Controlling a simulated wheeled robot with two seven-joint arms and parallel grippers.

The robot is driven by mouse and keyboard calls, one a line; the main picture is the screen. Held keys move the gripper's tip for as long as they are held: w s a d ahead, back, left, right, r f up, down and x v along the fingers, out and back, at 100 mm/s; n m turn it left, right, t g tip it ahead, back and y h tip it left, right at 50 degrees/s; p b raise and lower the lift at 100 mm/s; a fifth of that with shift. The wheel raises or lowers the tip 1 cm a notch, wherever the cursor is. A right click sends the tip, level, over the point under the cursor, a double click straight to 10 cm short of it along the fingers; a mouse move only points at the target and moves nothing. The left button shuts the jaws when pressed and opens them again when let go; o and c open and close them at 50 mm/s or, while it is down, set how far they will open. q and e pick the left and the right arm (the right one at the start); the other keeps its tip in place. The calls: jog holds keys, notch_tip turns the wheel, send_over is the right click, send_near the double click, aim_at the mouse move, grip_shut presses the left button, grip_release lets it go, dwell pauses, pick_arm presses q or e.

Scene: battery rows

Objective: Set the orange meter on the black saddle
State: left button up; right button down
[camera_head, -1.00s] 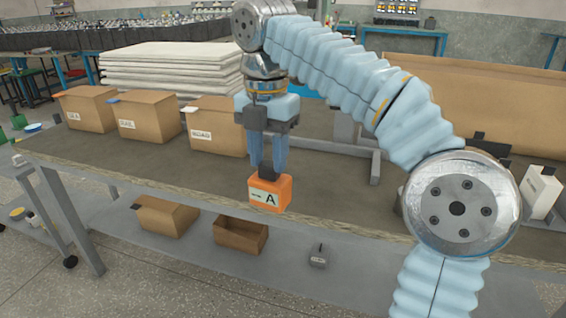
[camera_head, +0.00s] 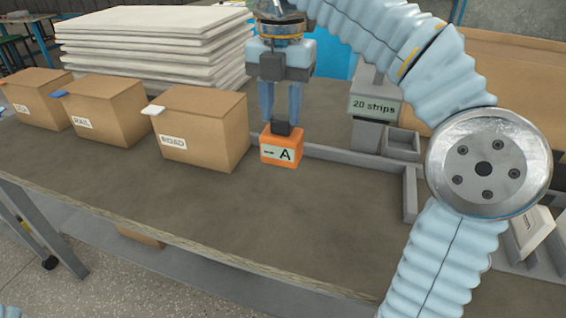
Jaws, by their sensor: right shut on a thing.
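The orange meter (camera_head: 270,160) is a small orange block with a pale face marked with an arrow and "A" and a black piece on top. My right gripper (camera_head: 281,122) points down and is shut on that black top piece. The meter is upright over the table, in front of the low grey rail; I cannot tell its exact height. I cannot make out the black saddle; my right arm covers part of the table's right side. My left gripper is not in view.
Several cardboard boxes stand left, the nearest labelled "ROAD" (camera_head: 200,142). A grey stand reading "20 strips" (camera_head: 374,106), a grey tray (camera_head: 402,146) and low grey rails (camera_head: 345,160) lie right. White boards (camera_head: 150,45) are stacked behind. The table's front middle (camera_head: 270,220) is clear.

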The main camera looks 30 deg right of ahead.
aim_at(282, 150)
notch_tip(282, 150, down, 8)
jog(key=shift+s+f+b, duration=0.1)
jog(key=shift+f+b, duration=0.1)
jog(key=shift+b, duration=0.8)
jog(key=shift+f, duration=0.2)
jog(key=c, duration=0.7)
grip_release()
jog(key=shift+r, duration=0.1)
